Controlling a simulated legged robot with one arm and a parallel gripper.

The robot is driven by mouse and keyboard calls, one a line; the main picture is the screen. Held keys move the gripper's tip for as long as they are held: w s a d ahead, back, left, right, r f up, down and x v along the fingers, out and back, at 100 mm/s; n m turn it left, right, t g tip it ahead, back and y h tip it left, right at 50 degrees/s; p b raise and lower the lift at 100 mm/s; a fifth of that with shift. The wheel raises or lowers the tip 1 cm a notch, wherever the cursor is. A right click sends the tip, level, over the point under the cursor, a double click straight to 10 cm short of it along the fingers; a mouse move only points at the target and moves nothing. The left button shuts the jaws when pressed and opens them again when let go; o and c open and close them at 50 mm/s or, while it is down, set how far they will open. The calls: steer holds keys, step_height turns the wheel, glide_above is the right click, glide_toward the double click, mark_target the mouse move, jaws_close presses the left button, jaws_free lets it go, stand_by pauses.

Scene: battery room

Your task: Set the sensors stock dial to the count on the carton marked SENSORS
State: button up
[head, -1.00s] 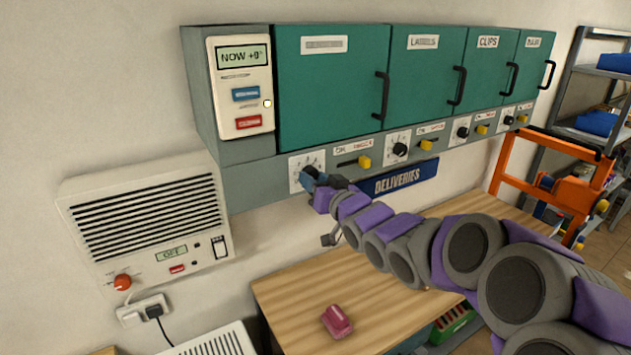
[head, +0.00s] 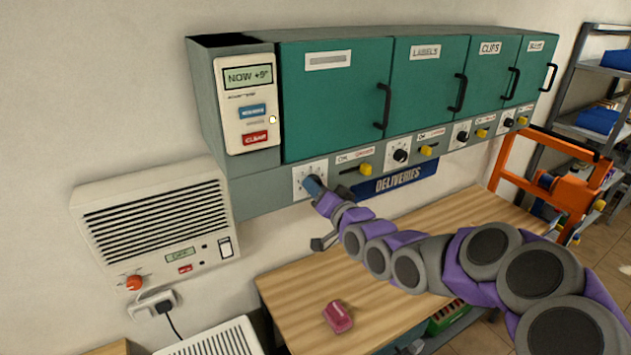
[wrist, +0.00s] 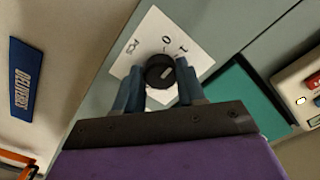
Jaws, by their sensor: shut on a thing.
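My gripper (head: 314,186) is at the leftmost stock dial (head: 304,178), under the first teal cabinet door. In the wrist view its two blue fingers (wrist: 160,84) are shut on the dark round knob (wrist: 157,68), one on each side. The knob has a pale pointer mark. The white dial plate (wrist: 138,48) shows a 0 and a 1 near the knob; other marks are hidden or unclear. The label on the first door (head: 329,60) is too small to read. No carton marked SENSORS is in view.
More dials (head: 400,156) and yellow sliders (head: 427,151) run along the rail to the right. A DELIVERIES sign (head: 397,180) hangs below. A wooden bench (head: 400,260) holds a pink object (head: 337,316). An orange frame (head: 520,170) stands right; a heater (head: 155,225) is left.

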steer(key=shift+m+p, duration=0.3)
steer(key=shift+m, duration=0.9)
steer(key=shift+d, duration=0.1)
steer(key=o, duration=0.7)
steer(key=shift+o, duration=1.3)
steer(key=shift+s+d+r, duration=0.15)
steer(key=shift+s+d, duration=0.05)
steer(key=shift+d, duration=0.2)
steer(key=shift+o, duration=0.5)
steer(key=shift+w, duration=0.15)
steer(key=b+v, duration=0.8)
steer(key=v, duration=0.9)
steer(key=shift+d, duration=0.35)
